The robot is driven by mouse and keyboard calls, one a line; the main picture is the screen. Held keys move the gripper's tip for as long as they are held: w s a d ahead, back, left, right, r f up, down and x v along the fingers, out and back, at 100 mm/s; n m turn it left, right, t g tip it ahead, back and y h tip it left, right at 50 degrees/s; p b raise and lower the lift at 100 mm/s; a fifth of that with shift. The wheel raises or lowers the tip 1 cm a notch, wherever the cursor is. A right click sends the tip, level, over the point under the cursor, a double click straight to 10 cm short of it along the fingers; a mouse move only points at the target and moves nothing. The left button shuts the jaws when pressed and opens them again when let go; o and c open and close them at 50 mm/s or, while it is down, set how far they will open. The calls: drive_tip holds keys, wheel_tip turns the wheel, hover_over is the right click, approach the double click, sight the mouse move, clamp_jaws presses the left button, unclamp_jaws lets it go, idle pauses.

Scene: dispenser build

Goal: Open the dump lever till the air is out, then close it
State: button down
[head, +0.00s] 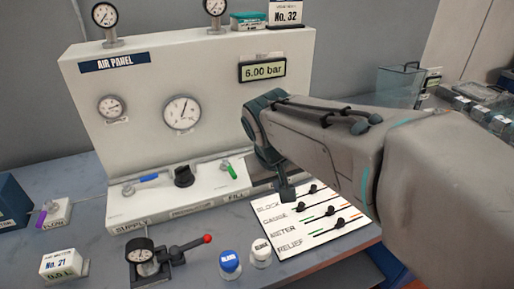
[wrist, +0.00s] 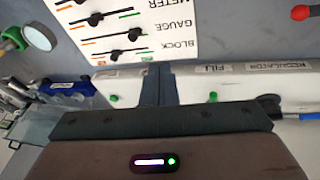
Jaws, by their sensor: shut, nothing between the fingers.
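No label that I can read says dump, so I cannot tell which lever it is. A lever with a red ball end (head: 207,239) sits on a dark block with a small gauge at the front; the red ball also shows in the wrist view (wrist: 301,13). A purple lever (head: 45,212) is on a small white block at the far left. The panel has a blue lever (head: 148,178) at SUPPLY and a green one (head: 232,174) at FILL. The panel display (head: 264,71) reads 6.00 bar. My gripper (head: 288,195) is shut and empty, above the white card's back-left corner; its fingers (wrist: 157,85) show in the wrist view.
A white card (head: 315,232) with several small black levers, marked BLOCK, GAUGE, METER and RELIEF, lies on the bench. An air meter block (head: 64,264) reads about 0.0 L.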

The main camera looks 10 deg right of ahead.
drive_tip(key=w+a+r+t+h+b, duration=0.1)
drive_tip(key=w+a+r+h+b, duration=0.1)
drive_tip(key=w+a, duration=0.4)
drive_tip(key=w, duration=0.5)
drive_tip(key=shift+r+t+b, duration=0.2)
drive_tip(key=shift+t+b, duration=0.15)
drive_tip(key=shift+t, duration=0.05)
drive_tip(key=shift+w, duration=0.1)
drive_tip(key=x, duration=0.9)
drive_tip(key=shift+d+f, duration=0.15)
drive_tip(key=shift+f, duration=0.05)
drive_tip(key=d, duration=0.2)
drive_tip(key=d+f, duration=0.1)
drive_tip(key=shift+w+d+p, duration=0.1)
drive_tip(key=shift+w+p, duration=0.2)
drive_tip(key=shift+w, duration=0.1)
drive_tip(key=shift+w+d+f, duration=0.1)
drive_tip(key=shift+d+f, duration=0.05)
drive_tip(key=shift+d, duration=0.25)
